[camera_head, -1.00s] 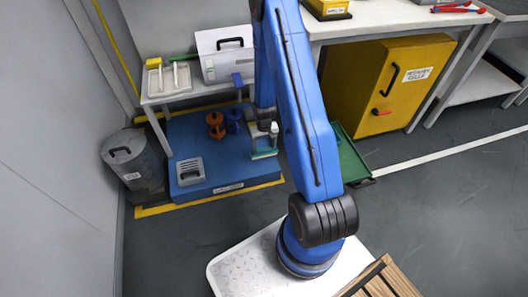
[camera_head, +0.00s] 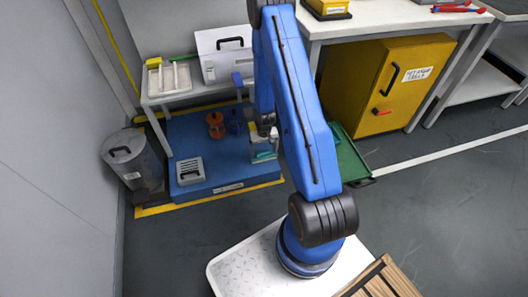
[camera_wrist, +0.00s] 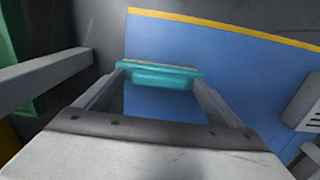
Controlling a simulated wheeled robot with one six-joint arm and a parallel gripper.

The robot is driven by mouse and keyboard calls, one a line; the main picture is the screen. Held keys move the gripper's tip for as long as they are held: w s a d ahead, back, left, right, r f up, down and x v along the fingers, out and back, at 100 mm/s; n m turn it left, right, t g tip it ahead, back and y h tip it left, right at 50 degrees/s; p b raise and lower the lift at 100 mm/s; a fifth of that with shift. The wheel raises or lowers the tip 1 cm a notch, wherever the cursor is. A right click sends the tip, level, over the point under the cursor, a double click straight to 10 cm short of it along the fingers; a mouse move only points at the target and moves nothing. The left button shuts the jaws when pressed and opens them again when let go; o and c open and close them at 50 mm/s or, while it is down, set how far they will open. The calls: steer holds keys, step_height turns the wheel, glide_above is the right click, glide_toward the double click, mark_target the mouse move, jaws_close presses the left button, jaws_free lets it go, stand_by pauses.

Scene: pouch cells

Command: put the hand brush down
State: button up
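The hand brush (camera_head: 264,156) is teal with a pale strip along one side. It is at the right end of the low blue platform (camera_head: 225,180). In the wrist view the brush (camera_wrist: 160,77) lies crosswise between the fingertips of my gripper (camera_wrist: 160,82), with the blue platform surface behind it. My gripper is shut on the brush, one finger at each end. In the head view my gripper (camera_head: 264,146) is partly hidden by my arm. I cannot tell whether the brush touches the platform.
An orange spool (camera_head: 215,125), a dark blue spool (camera_head: 236,122) and a grey slotted box (camera_head: 190,171) stand on the platform. A grey bin (camera_head: 133,160) is at left, a green tray (camera_head: 352,165) at right. The platform's front middle is clear.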

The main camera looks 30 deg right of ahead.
step_height(320, 180, up, 13)
step_height(320, 180, up, 14)
steer(key=t, duration=0.1)
glide_above(264, 153)
steer(key=a, duration=0.4)
steer(key=s+a+r+n+t, duration=0.1)
steer(key=s+a+r, duration=0.15)
steer(key=r, duration=0.55)
steer(key=s+a+r+n, duration=0.15)
steer(key=s+r, duration=0.25)
steer(key=r, duration=0.5)
steer(key=s+a+r+t, duration=0.1)
steer(key=s+a+r, duration=0.1)
steer(key=s+r, duration=0.3)
steer(key=s+a+r+t, duration=0.1)
steer(key=s+a+r, duration=0.2)
steer(key=s, duration=0.7)
steer(key=s+a+r, duration=0.2)
steer(key=s+r, duration=0.4)
steer(key=s, duration=0.2)
steer(key=shift+s+a+r+n+t, duration=0.25)
steer(key=shift+a+r+n+t, duration=0.05)
steer(key=shift+a+n+t, duration=0.1)
